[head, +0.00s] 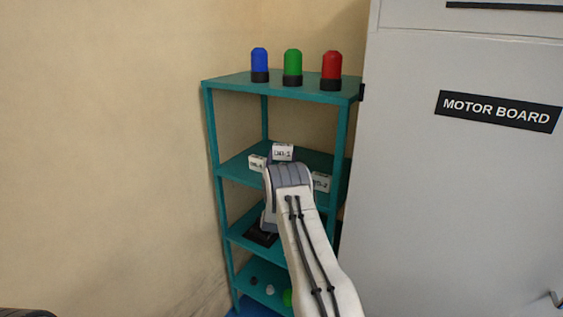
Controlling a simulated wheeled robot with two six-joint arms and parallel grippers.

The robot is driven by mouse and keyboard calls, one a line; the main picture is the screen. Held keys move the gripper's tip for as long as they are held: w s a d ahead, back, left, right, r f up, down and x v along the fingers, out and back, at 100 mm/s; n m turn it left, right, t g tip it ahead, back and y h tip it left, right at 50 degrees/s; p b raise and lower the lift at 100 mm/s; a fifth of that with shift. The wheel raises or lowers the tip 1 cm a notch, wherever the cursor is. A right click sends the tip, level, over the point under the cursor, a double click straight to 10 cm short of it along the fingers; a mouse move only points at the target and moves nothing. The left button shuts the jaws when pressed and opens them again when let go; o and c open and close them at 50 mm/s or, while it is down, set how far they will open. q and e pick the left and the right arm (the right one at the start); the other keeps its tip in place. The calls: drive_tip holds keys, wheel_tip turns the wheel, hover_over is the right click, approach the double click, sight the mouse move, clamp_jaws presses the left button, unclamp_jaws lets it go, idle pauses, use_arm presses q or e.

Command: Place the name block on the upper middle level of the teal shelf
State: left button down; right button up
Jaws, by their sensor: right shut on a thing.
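The teal shelf (278,83) stands in the middle of the head view, with several levels. Its upper middle level (233,168) carries small white labelled blocks: one at the left (257,163) and one at the right (320,181). Another white labelled block (283,152) shows just above my wrist; I cannot tell whether it rests on the level. My right gripper (265,229) is in front of the shelf, below the bent wrist, largely hidden by my own arm. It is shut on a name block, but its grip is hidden. My left gripper is not in view.
Blue (260,64), green (293,67) and red (331,70) capped lamps stand on the shelf's top. Small round items (270,289) lie on a low level. The grey motor board cabinet (450,200) stands close at the right, and a beige wall (100,150) at the left.

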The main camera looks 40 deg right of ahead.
drive_tip(key=shift+f, duration=0.75)
